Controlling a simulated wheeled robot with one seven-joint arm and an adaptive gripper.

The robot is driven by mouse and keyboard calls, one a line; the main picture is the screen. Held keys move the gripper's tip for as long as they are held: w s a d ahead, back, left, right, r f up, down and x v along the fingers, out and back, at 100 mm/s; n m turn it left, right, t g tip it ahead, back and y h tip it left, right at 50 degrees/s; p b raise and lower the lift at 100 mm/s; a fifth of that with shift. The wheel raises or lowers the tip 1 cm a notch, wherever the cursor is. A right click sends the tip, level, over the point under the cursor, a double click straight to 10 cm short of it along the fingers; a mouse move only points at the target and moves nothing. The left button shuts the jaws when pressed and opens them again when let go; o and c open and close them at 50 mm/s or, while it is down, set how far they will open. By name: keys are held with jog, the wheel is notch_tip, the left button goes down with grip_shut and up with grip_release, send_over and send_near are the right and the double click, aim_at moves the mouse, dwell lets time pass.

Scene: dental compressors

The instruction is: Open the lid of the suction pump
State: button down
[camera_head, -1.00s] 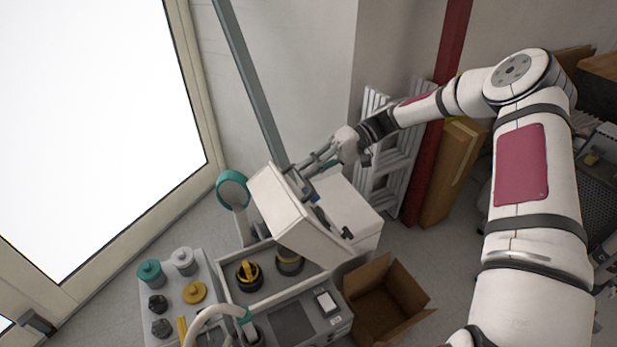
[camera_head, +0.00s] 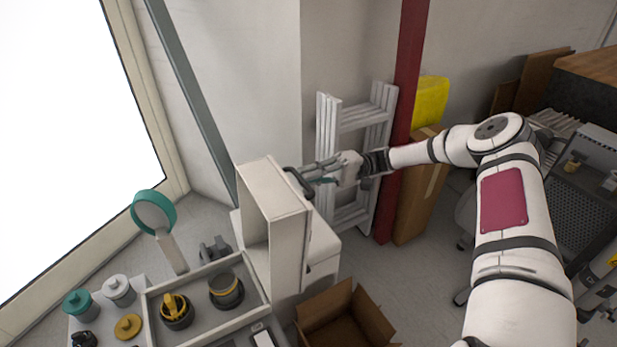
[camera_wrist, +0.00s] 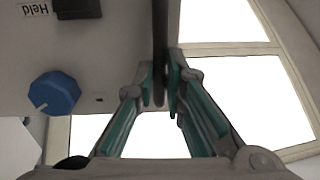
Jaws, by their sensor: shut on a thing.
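The suction pump (camera_head: 207,278) stands at the lower left in the head view, with its white box-like lid (camera_head: 290,240) raised and standing about upright at its right side. The lid's hollow inside faces left. A dark handle (camera_head: 297,184) is on the lid's outer side. My gripper (camera_head: 311,177) reaches it from the right and is shut on it. In the wrist view my fingers (camera_wrist: 160,88) close around the dark handle bar (camera_wrist: 160,35). A blue knob (camera_wrist: 55,93) shows beside it on a pale surface. The exact finger contact is hard to see in the head view.
Inside the open pump are two dark and yellow round parts (camera_head: 226,290). An open cardboard box (camera_head: 345,318) stands to the right of the pump. A white ladder (camera_head: 355,125) and a red post (camera_head: 403,120) are behind my gripper. A window is at left.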

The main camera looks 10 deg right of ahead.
jog(key=shift+f, duration=0.45)
jog(key=c, duration=1.7)
grip_release()
jog(key=shift+o, duration=0.2)
jog(key=shift+r, duration=0.1)
jog(key=v, duration=1.2)
